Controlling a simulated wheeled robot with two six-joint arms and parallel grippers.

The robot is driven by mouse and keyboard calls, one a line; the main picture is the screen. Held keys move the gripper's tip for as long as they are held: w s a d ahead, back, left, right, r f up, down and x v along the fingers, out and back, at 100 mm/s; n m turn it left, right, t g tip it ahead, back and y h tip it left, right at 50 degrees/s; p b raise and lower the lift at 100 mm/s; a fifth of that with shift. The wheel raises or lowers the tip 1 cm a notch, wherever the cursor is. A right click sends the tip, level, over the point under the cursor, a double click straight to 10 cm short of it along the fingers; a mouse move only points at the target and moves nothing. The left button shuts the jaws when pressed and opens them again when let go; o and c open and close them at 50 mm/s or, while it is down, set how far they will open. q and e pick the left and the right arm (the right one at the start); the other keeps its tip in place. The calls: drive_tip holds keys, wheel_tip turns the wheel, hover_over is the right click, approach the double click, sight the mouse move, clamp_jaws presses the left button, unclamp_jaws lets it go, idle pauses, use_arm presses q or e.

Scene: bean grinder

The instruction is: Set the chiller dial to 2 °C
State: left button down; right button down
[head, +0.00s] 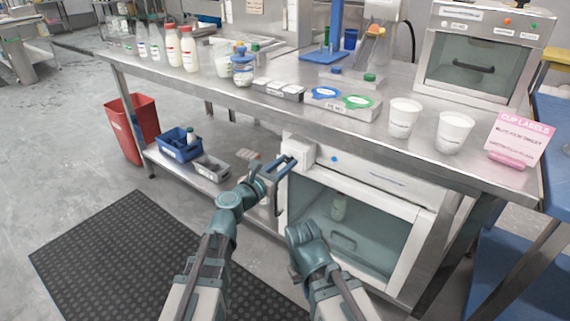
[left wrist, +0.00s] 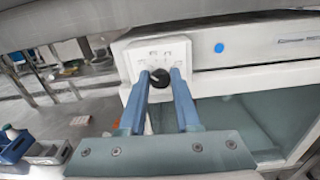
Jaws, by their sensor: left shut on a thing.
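The chiller (head: 424,215) is a white cabinet with a glass door under the steel bench. A white dial housing (head: 301,148) stands at its upper left corner. The black round dial (left wrist: 154,77) shows in the left wrist view, below small printed marks that are too blurred to read. My left gripper (head: 288,163) is at the housing, its two blue fingers (left wrist: 161,76) shut on the dial from either side. In the head view the gripper hides the dial. My right gripper (head: 304,235) is in front of the chiller door, apart from the dial; its fingers cannot be made out.
The steel bench edge (head: 395,152) overhangs the chiller closely. Two white cups (head: 404,118) and a pink label sign (head: 520,138) stand on it. A blue bin (head: 180,145) and a grey bin (head: 211,168) sit on the lower shelf at left. A black mat (head: 130,265) covers the floor.

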use_arm(q)
drive_tip(key=m, duration=1.1)
drive_tip(key=shift+f, duration=0.1)
drive_tip(key=m, duration=0.6)
drive_tip(key=shift+s+m, duration=0.1)
drive_tip(key=shift+m, duration=0.3)
drive_tip(key=m, duration=0.5)
drive_tip(key=shift+m, duration=0.3)
drive_tip(key=shift+f+m, duration=0.1)
drive_tip(key=shift+m, duration=0.2)
drive_tip(key=c, duration=0.6)
unclamp_jaws()
